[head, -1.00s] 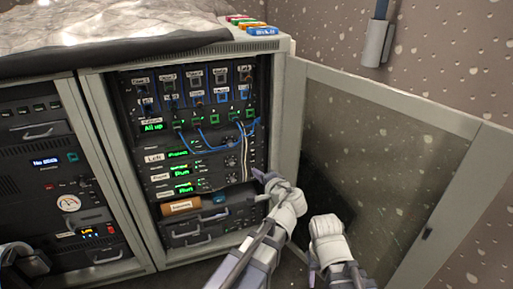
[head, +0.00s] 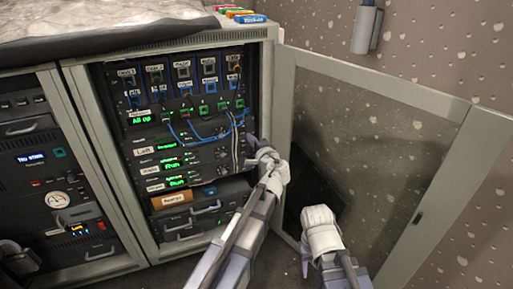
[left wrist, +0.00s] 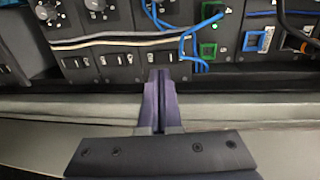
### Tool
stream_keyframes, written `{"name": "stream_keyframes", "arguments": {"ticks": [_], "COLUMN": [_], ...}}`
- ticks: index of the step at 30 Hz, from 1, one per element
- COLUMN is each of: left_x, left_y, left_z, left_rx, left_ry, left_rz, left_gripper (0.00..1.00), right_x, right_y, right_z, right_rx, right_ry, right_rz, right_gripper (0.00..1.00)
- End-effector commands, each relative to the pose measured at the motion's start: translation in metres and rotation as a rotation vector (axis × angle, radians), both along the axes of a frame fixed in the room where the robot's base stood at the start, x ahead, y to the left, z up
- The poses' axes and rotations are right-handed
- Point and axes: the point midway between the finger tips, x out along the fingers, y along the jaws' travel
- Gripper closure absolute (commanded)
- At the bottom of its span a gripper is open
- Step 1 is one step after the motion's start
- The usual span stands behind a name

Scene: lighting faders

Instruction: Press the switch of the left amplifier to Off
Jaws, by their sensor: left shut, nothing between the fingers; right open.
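The left amplifier (head: 168,147) is the slim black unit in the open rack with a white "Left" label and a green-lit display. Its display word is too small to read surely. In the head view its right end is beside my left gripper (head: 250,141), and its switch cannot be made out. My left gripper is shut and empty at the rack's right side. In the left wrist view its closed fingers (left wrist: 161,78) point at a black panel with small rocker switches (left wrist: 118,59); contact cannot be told. My right gripper (head: 305,262) is open and empty, low in front of the rack.
Two more amplifiers with green displays (head: 175,166) sit below, above a brown-labelled drawer (head: 171,198). Blue cables (head: 195,135) loop from the patch panel above. The rack's open glass door (head: 375,160) stands to the right. Another rack (head: 50,165) stands left.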

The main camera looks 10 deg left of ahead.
Motion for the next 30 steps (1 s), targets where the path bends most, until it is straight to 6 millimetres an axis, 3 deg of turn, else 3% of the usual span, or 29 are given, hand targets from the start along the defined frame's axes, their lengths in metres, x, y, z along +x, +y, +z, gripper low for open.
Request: {"name": "stream_keyframes", "arguments": {"ticks": [3,9,24,30], "left_x": [0.019,0.034,0.038,0.043], "left_y": [0.012,0.022,0.026,0.030], "left_z": [-0.003,-0.005,-0.006,-0.017], "left_rx": [0.000,0.000,0.001,0.044], "left_ry": [0.000,0.000,-0.002,-0.062], "left_rz": [0.002,0.000,0.000,0.003], "left_gripper": [1.00,1.00,1.00,1.00], "right_x": [0.000,0.000,0.000,0.000], "right_y": [0.000,0.000,0.000,0.000], "right_z": [-0.003,-0.005,-0.007,-0.034], "right_rx": [0.000,0.000,0.000,0.000], "right_ry": [0.000,0.000,0.000,-0.001], "right_rz": [-0.001,-0.001,-0.002,-0.005], "right_gripper": [0.50,0.50,0.50,0.50]}}
